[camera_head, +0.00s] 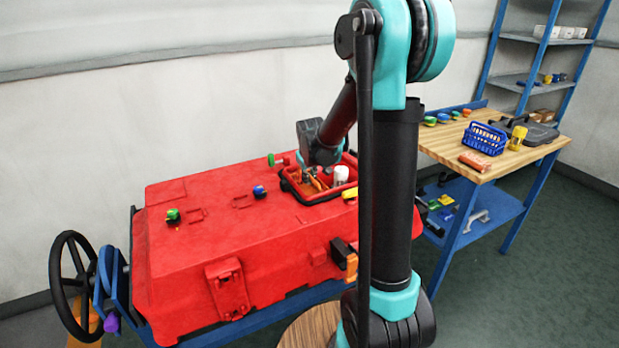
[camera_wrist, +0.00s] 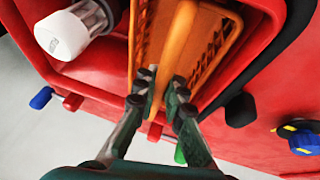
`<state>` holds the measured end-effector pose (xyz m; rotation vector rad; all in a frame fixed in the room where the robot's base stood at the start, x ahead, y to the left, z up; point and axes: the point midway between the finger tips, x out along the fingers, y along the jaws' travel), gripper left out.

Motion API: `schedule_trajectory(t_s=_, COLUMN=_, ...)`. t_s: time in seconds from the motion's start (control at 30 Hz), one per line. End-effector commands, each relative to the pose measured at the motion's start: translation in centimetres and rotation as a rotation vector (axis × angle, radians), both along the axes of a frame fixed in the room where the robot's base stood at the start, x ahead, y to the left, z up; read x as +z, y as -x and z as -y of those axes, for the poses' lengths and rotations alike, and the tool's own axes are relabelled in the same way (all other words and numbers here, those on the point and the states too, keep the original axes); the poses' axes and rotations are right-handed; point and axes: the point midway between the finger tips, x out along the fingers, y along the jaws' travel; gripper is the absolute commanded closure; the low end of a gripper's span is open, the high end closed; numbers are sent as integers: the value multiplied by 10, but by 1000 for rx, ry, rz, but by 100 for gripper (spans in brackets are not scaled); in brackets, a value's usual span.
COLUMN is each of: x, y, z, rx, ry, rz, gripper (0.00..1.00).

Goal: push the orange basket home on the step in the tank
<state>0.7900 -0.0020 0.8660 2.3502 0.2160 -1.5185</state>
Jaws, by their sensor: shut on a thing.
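The orange basket (camera_wrist: 215,45) with slotted walls sits inside the opening of the red tank (camera_wrist: 90,80). Its long orange handle bar (camera_wrist: 175,40) runs between my fingers in the wrist view. My gripper (camera_wrist: 162,88) is shut on this handle. In the head view my gripper (camera_head: 312,180) reaches down into the opening at the right end of the red tank (camera_head: 230,240), and the basket shows only as small orange patches (camera_head: 324,180) there. The step under the basket is hidden, so I cannot tell how fully it is seated.
A clear cylinder with a white cap (camera_wrist: 62,35) stands beside the basket in the opening; it also shows in the head view (camera_head: 341,174). Coloured knobs dot the tank lid. A wooden bench (camera_head: 490,150) with a blue basket (camera_head: 484,139) stands at the right.

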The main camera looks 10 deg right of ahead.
Motion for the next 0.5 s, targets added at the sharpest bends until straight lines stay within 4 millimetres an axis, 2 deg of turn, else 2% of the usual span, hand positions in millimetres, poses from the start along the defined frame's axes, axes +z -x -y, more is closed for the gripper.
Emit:
schedule_trajectory(t_s=0.23, x=-8, y=0, z=0, rx=0, ry=0, rz=0, gripper=100)
schedule_trajectory(t_s=0.5, x=-9, y=0, z=0, rx=0, ry=0, rz=0, gripper=100)
